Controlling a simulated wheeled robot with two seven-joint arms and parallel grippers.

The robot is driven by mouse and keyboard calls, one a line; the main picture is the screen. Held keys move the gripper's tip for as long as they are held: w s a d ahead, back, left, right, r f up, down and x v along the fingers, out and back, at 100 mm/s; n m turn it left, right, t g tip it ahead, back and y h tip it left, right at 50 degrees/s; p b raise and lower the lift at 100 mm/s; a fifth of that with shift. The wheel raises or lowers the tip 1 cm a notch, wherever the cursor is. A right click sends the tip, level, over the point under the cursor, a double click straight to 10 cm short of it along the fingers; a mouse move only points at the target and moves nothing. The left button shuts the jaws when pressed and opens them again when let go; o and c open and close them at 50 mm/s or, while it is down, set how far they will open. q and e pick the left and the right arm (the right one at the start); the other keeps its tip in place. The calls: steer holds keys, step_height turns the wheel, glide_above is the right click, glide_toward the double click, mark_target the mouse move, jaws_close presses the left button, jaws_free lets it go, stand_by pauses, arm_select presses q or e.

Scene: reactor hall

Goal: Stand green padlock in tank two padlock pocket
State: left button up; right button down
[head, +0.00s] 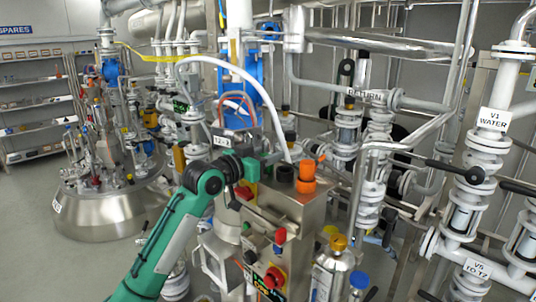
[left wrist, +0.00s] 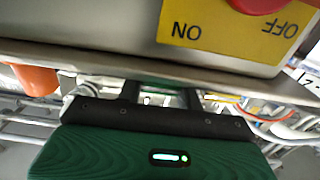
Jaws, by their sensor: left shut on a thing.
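My left arm comes in from the lower left of the head view. Its green hand (head: 252,168) is beside the steel control box, and the fingertips are hidden there. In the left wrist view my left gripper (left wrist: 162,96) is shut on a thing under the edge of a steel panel. Only a little dark green shows between the dark fingers, consistent with the green padlock, but its shape and tilt cannot be told. I cannot make out the padlock pocket of tank two. My right gripper is not in view.
The steel control box (head: 300,207) carries orange and black caps. A yellow ON/OFF plate (left wrist: 196,28) with a red knob (left wrist: 255,3) is close above the gripper. Pipes and valves crowd the right. A round steel tank (head: 100,212) stands left, with open floor in front.

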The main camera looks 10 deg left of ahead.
arm_select(q)
steer(key=o, duration=0.6)
steer(key=shift+f, duration=0.1)
steer(key=shift+o, duration=0.2)
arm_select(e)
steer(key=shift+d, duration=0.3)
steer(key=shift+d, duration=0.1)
arm_select(q)
steer(key=shift+s+a, duration=0.1)
steer(key=shift+s, duration=0.05)
steer(key=b+v, duration=0.4)
steer(key=v, duration=0.7)
steer(key=shift+s+a, duration=0.2)
steer(key=shift+s, duration=0.05)
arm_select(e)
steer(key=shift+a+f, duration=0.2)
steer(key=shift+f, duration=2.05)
